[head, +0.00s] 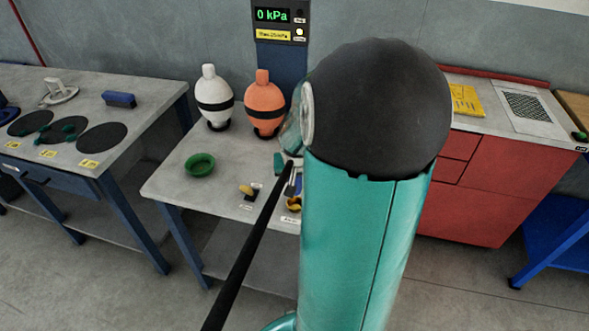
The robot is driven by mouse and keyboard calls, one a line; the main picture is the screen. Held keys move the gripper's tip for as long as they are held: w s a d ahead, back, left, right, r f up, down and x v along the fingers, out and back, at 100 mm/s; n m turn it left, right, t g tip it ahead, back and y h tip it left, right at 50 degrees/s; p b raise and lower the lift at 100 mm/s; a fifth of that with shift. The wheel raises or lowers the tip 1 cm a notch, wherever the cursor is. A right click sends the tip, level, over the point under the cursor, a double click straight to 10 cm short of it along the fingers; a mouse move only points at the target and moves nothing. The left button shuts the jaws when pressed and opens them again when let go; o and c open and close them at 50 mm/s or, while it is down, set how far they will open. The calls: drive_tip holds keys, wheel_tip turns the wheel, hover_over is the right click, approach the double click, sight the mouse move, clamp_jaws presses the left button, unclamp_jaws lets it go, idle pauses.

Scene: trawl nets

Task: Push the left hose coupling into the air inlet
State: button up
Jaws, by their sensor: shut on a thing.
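My gripper (290,176) shows only in part at the table, just left of my teal arm, which hides most of it. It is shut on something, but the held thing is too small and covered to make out. I cannot pick out the left hose coupling or the air inlet for certain. A small yellow and dark fitting (248,190) sits on the table left of the gripper, behind a white label. Another yellow fitting (293,204) shows below the gripper, partly behind my arm. The gauge panel (277,20) on the wall reads 0 kPa.
A white float (214,98) and an orange float (264,105), both black-banded, stand at the back of the grey table (170,183). A red cabinet (480,180) stands right.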

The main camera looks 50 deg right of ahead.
drive_tip(key=shift+w+f, duration=0.15)
drive_tip(key=shift+f, duration=2.4)
drive_tip(key=shift+f, duration=0.7)
drive_tip(key=o, duration=1.4)
drive_tip(key=shift+c, duration=0.2)
drive_tip(key=shift+r, duration=0.1)
drive_tip(key=v, duration=1.3)
drive_tip(key=shift+r, duration=0.3)
drive_tip(key=shift+a, duration=0.15)
drive_tip(key=shift+a, duration=0.1)
drive_tip(key=s+a+r+n+y, duration=0.1)
drive_tip(key=a+r+n, duration=0.2)
drive_tip(key=a, duration=0.6)
drive_tip(key=s+a+r+n+t+y, duration=0.1)
drive_tip(key=s+a+r+n, duration=0.1)
drive_tip(key=a, duration=0.7)
drive_tip(key=s+a+r+n+t+y, duration=0.1)
drive_tip(key=a+r+n, duration=0.3)
drive_tip(key=a, duration=0.5)
drive_tip(key=shift+v, duration=1.1)
